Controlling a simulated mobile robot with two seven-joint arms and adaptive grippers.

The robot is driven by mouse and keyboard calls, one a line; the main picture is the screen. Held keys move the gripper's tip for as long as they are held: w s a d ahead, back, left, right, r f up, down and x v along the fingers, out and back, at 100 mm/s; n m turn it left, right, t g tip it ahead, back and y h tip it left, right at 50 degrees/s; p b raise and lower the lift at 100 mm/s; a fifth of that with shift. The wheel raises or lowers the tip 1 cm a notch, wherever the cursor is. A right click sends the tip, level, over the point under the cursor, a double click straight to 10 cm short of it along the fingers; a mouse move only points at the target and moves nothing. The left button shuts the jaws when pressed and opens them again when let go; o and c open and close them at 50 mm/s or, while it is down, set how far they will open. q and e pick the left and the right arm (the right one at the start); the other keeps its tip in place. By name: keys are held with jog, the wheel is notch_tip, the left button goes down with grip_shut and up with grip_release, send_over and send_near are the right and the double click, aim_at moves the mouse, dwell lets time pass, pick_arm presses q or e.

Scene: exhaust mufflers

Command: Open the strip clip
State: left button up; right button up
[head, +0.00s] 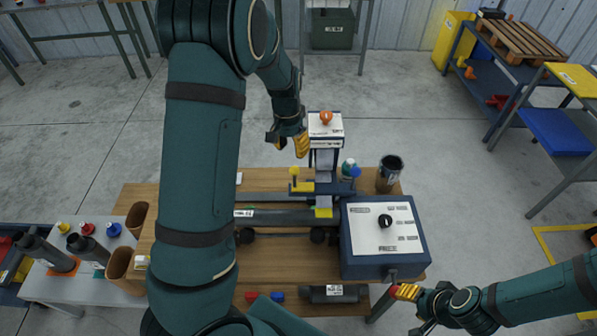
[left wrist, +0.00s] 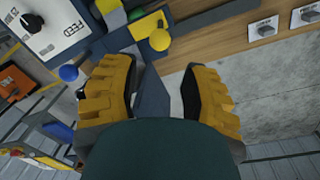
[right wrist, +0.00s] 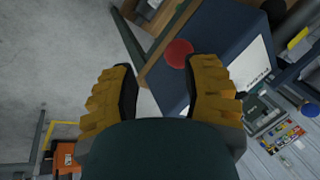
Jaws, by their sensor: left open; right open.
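A strip fixture stands at the middle of the workbench. It has a yellow bar with a yellow ball knob (head: 294,171) and a blue ball knob (head: 355,171), with a grey strip (head: 324,160) between them. I cannot tell for certain which part is the strip clip. The left wrist view shows the yellow knob (left wrist: 160,39) and the blue knob (left wrist: 68,72) beyond my fingers. My left gripper (head: 301,144) is open and empty, behind and above the yellow knob, apart from it. My right gripper (head: 405,292) is open and empty near the bench's front right corner.
A dark blue control box (head: 350,255) with a black dial (head: 385,221) stands right of the fixture. A red button (right wrist: 179,53) on its side faces my right gripper. A dark pipe (head: 285,218) lies along the bench. A dark cup (head: 389,174) stands behind the box.

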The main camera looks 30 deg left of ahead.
aim_at(294, 177)
pick_arm(q)
jog(key=f, duration=0.8)
jog(key=d+f, duration=0.1)
jog(key=f, duration=0.3)
jog(key=shift+s+f, duration=0.1)
jog(key=shift+f, duration=0.15)
grip_shut()
